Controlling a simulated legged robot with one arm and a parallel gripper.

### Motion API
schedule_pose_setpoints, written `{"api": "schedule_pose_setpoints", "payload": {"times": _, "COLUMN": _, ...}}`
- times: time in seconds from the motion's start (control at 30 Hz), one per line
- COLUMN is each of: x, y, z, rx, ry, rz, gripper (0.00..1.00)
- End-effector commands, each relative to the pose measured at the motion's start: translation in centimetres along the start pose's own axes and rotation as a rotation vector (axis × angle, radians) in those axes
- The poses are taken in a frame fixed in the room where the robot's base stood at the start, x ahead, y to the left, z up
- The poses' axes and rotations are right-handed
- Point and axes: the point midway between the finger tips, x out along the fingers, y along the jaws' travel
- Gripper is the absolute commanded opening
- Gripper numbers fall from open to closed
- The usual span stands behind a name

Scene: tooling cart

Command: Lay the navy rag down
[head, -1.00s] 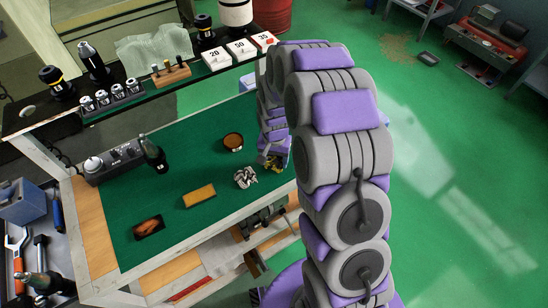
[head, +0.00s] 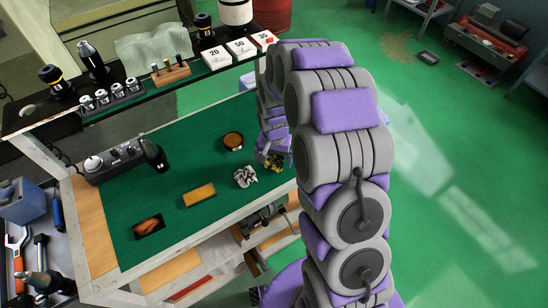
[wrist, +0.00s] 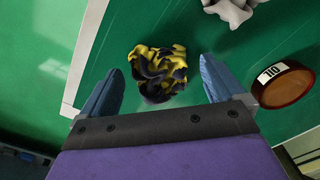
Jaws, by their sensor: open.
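The navy rag (wrist: 158,72), crumpled and patterned with yellow, lies over the green mat (wrist: 205,130) in the wrist view. My gripper (wrist: 160,75) is open, with one blue finger on each side of the rag and visible gaps between. In the head view the rag (head: 270,161) shows as a small dark and yellow patch at the mat's right side, partly hidden by my gripper. I cannot tell whether the fingers touch the mat.
A shelf (head: 130,104) with tool holders runs behind.

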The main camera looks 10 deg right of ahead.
Motion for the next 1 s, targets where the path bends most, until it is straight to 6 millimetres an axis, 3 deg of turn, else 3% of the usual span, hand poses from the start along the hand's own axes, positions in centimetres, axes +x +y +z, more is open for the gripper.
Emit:
{"api": "schedule_pose_setpoints", "payload": {"times": 0.17, "x": -2.6, "y": -0.1, "z": -0.1, "rx": 0.001, "ry": 0.006, "rz": -0.004, "gripper": 0.96}}
{"api": "schedule_pose_setpoints", "payload": {"times": 0.7, "x": -14.1, "y": -0.1, "z": -0.2, "rx": 0.001, "ry": 0.004, "rz": -0.002, "gripper": 0.96}}
{"api": "schedule_pose_setpoints", "payload": {"times": 1.0, "x": -16.9, "y": -0.1, "z": -0.2, "rx": 0.001, "ry": 0.002, "rz": -0.001, "gripper": 0.96}}
